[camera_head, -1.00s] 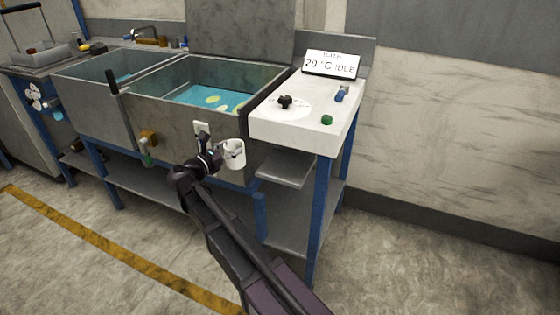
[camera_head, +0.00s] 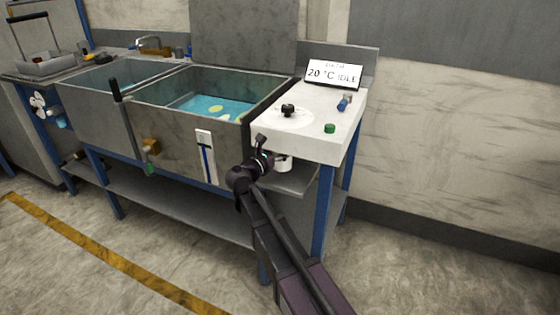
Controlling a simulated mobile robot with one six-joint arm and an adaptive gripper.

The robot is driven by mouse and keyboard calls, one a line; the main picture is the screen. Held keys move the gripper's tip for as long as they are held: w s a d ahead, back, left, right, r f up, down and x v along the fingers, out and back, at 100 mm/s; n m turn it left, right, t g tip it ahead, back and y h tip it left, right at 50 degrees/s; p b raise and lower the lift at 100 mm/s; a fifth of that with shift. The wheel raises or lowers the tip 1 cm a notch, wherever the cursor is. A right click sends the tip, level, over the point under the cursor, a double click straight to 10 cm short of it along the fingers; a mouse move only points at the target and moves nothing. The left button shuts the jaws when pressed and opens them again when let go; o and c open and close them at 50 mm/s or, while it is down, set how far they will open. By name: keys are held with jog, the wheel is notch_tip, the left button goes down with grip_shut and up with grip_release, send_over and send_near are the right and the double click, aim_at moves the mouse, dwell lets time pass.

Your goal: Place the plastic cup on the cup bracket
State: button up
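The white plastic cup (camera_head: 284,164) is at the end of my gripper (camera_head: 269,158), under the front edge of the white control panel. The gripper covers its left part. The cup moves along with the gripper, so the gripper appears shut on it, though the fingers are small and dark. A small grey shelf (camera_head: 300,184) sticks out below the cup. I cannot tell whether the cup touches it, or whether this shelf is the cup bracket.
The control panel (camera_head: 318,147) overhangs the cup, with a black knob, a green button and a display. The water tank (camera_head: 178,138) stands left, with a white gauge strip (camera_head: 206,157) on its front. Blue table legs are close. The floor in front is clear.

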aim_at(277, 163)
jog(key=shift+w+d, duration=0.1)
jog(key=shift+d, duration=0.1)
jog(key=shift+f, duration=0.15)
jog(key=shift+f+b, duration=1.65)
jog(key=shift+b, duration=0.15)
jog(key=shift+f, duration=0.2)
jog(key=o, duration=1.1)
jog(key=shift+r, duration=0.1)
jog(key=shift+c, duration=0.2)
jog(key=shift+r, duration=0.15)
jog(key=v, duration=1.2)
